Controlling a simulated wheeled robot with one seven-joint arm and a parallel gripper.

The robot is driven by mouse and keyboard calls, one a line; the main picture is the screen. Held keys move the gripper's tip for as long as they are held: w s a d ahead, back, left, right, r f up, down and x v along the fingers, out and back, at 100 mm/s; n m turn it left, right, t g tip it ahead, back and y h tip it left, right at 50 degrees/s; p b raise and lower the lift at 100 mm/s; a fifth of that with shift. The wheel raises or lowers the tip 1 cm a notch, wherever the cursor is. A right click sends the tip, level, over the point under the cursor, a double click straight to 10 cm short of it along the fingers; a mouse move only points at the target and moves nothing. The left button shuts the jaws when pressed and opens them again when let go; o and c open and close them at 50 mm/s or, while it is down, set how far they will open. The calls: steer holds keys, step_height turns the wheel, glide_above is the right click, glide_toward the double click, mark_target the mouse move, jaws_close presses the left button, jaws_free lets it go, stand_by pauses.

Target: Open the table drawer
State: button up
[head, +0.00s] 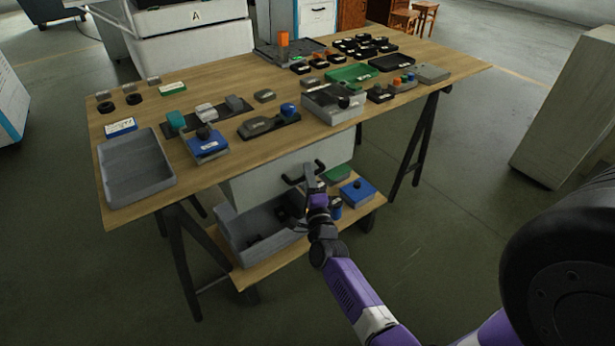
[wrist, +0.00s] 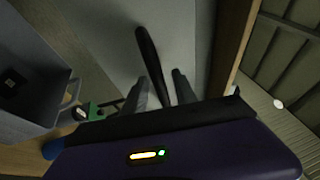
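The drawer (head: 258,186) hangs under the wooden table (head: 228,180); its plain light front faces me and looks shut. Its black bar handle (head: 296,180) is on the front. The handle also shows in the wrist view (wrist: 149,55), running down between my two grey fingers. My gripper (head: 312,174) is at the handle's right part. In the wrist view my gripper (wrist: 160,84) is open, with a finger on each side of the handle and gaps visible beside it. Whether a finger touches the handle cannot be told.
A lower shelf (head: 262,270) holds a grey bin (head: 240,242) and a blue box (head: 358,191) below the drawer. Dark trestle legs (head: 186,262) stand at both sides. The tabletop carries trays and many small parts.

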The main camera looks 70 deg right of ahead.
jaws_close()
stand_by(1.2)
